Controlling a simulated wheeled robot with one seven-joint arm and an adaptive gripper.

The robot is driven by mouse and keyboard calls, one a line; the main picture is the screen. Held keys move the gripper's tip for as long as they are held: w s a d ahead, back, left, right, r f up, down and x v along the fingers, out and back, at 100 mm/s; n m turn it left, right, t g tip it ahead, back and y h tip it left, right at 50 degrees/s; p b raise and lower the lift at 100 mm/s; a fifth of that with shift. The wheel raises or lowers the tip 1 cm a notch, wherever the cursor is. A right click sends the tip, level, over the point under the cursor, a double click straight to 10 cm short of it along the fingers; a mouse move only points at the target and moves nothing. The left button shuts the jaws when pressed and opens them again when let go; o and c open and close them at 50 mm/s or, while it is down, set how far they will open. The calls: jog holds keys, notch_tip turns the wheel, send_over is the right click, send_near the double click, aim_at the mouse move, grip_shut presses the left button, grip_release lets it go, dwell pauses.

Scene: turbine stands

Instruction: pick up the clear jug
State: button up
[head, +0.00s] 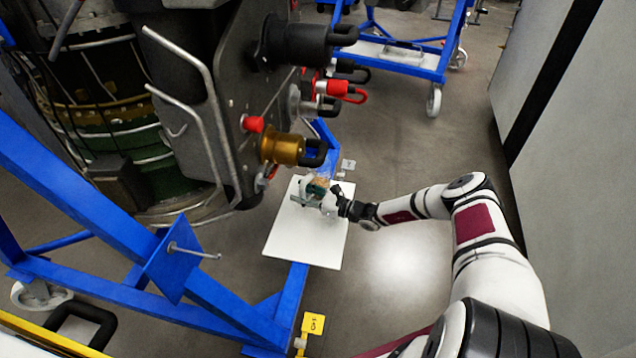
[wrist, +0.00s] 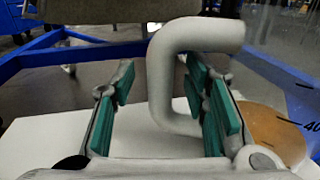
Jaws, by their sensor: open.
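The clear jug (wrist: 283,85) stands on a white board, with orange-brown contents low inside and a "40" mark on its wall. Its pale grey C-shaped handle (wrist: 163,85) faces my gripper. My gripper (wrist: 158,103), with green pads, is open around the upright of the handle. The left finger is outside the handle, and the right finger appears to be in the gap between handle and jug body. In the head view, my gripper (head: 312,193) is at the jug (head: 323,180), which is small and partly hidden there.
The white board (head: 325,247) rests on a blue stand frame (head: 225,315). A turbine with metal pipes and a brass fitting (head: 281,149) overhangs at the left. A grey wall (head: 570,150) is at the right. Open floor (head: 405,260) lies between.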

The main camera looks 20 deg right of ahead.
aim_at(304, 185)
grip_shut()
dwell(0.3)
jog(key=shift+r+p, duration=0.3)
jog(key=shift+r, duration=0.15)
notch_tip(304, 185, up, 3)
jog(key=shift+r+p, duration=0.15)
jog(key=shift+p, duration=0.75)
jog(key=s+d+p, duration=0.1)
jog(key=s+p, duration=0.4)
jog(key=s, duration=1.1)
jog(key=shift+d+r, duration=0.25)
jog(key=shift+r, duration=0.15)
